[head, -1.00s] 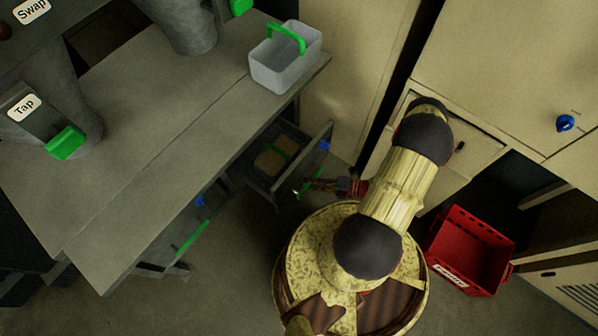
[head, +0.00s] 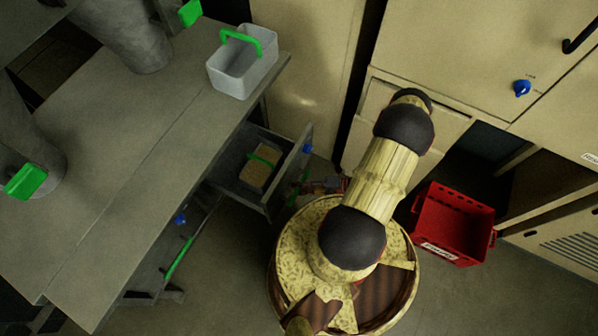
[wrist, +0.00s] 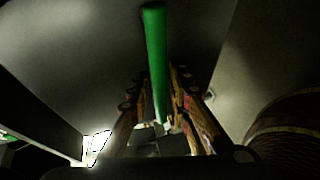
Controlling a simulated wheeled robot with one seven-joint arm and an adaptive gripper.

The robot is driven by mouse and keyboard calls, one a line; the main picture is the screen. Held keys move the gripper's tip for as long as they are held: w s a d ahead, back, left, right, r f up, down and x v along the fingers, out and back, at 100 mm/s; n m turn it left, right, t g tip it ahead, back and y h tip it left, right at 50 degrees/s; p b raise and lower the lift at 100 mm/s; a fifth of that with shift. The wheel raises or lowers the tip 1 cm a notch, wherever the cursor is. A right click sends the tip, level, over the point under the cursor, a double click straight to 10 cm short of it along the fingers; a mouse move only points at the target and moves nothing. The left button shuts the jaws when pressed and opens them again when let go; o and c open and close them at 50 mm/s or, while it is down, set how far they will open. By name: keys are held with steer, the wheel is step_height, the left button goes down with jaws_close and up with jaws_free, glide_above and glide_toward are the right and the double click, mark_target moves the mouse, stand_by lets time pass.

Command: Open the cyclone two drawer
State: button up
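An open grey drawer (head: 240,190) sticks out from under the workbench at centre. It holds a tan block-like load with a small green handle (head: 265,157). Its front has a blue knob (head: 306,149) and a green bar handle (head: 297,187). My gripper (head: 322,186) is at this front handle, partly hidden by my arm. In the wrist view the green bar handle (wrist: 156,50) runs between the two fingers of my gripper (wrist: 158,100), which look closed in on it. No label naming the drawer is visible.
A second drawer front with a green handle (head: 178,259) is at lower left under the workbench (head: 130,170). A grey bin (head: 243,70) with a green handle stands on the bench. A red crate (head: 452,225) lies on the floor at right, by beige cabinets (head: 465,60).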

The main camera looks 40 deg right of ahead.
steer(key=shift+o, duration=1.1)
steer(key=v, duration=1.2)
